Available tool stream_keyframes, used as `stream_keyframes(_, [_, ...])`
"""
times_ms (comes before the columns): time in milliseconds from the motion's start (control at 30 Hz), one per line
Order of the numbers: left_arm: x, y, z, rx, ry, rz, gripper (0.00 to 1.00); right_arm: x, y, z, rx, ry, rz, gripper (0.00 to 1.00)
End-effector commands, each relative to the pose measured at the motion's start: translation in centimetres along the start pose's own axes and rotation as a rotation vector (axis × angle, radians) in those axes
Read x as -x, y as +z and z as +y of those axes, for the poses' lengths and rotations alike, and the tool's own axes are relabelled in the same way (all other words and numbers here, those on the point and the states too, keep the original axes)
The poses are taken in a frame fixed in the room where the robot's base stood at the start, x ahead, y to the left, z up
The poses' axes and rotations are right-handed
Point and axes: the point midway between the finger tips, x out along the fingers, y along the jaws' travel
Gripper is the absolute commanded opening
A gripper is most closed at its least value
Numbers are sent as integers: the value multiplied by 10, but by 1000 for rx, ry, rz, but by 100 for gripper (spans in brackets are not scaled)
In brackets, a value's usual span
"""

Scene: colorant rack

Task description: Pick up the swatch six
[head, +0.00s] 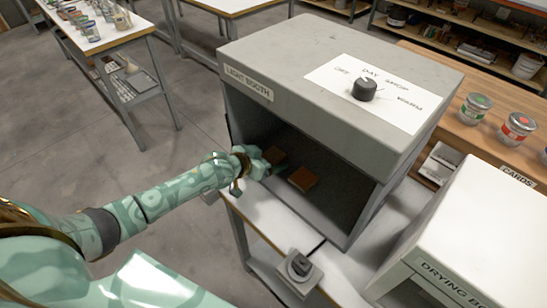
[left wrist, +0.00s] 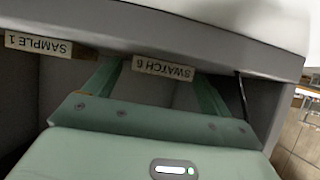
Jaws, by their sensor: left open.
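Two brown swatch-like pieces lie on the dark floor of the light booth (head: 350,205). The left piece (head: 274,155) is partly behind my left gripper (head: 272,169), and the right piece (head: 302,179) is in clearer view. Their lettering cannot be read in the head view. My left gripper is at the booth's open front, close to the left piece. In the left wrist view its fingers (left wrist: 155,88) are apart, with an upside-down label reading SWATCH 6 (left wrist: 163,69) between them. The swatch itself cannot be made out there. My right gripper is out of view.
A SAMPLE 1 label (left wrist: 38,45) is beside the SWATCH 6 label. The booth's top overhangs the opening and carries a dial (head: 365,88). A white drying box (head: 480,220) stands at the right. Cans (head: 517,128) sit on the wooden bench behind.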

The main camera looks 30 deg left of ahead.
Motion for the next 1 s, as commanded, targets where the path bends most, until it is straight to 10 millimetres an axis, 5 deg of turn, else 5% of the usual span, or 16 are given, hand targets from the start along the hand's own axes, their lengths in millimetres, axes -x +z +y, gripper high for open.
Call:
stream_keyframes(33, [0,0,0,0,0,0,81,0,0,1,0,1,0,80])
stream_keyframes(200, [0,0,0,0,0,0,36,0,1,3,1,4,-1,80])
stream_keyframes(700, [9,-16,0,0,0,2,36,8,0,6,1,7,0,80])
stream_keyframes(800, [19,-33,1,0,1,3,36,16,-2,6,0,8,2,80])
stream_keyframes(1000, [62,-68,40,2,4,4,36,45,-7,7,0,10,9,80])
